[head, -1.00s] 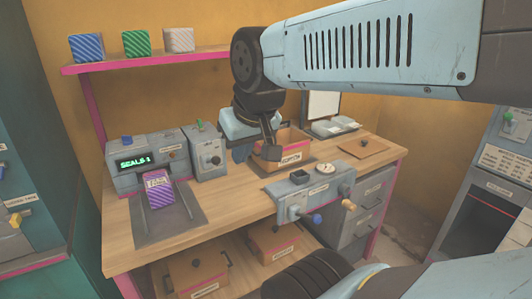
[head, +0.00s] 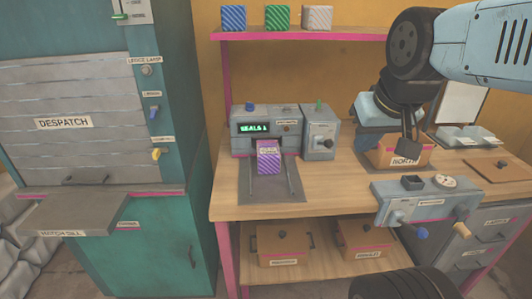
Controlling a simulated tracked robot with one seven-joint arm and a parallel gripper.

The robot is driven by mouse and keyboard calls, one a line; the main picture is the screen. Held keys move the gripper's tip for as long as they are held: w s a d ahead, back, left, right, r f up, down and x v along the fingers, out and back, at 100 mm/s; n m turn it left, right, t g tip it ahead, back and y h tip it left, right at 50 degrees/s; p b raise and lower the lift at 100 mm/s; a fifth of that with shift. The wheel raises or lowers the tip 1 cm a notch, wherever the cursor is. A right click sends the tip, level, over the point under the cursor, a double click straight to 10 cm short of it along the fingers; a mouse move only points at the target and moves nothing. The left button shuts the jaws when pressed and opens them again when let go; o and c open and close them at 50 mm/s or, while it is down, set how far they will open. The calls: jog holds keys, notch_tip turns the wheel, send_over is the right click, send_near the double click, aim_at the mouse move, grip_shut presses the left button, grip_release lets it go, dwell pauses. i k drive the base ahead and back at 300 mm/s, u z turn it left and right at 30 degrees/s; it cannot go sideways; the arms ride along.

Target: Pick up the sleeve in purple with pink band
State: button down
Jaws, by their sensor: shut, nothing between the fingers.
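The purple striped sleeve with a pink band (head: 268,158) stands on the dark mat in front of the grey machine with the green display, at the left of the bench. My gripper (head: 408,148) is shut and empty. It is well to the right of the sleeve, over or in front of the open cardboard box (head: 403,161). The fingertips are small and partly merge with the dark wrist.
The grey machine (head: 250,123) stands right behind the sleeve, with a second grey unit (head: 319,140) beside it. The pink-edged shelf (head: 300,33) above holds striped blocks. A teal despatch cabinet (head: 150,245) stands left.

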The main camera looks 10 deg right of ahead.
aim_at(268, 154)
jog(key=z, duration=1.15)
jog(key=k, duration=1.1)
jog(key=u, duration=1)
jog(key=i, duration=1)
jog(key=u, duration=0.1)
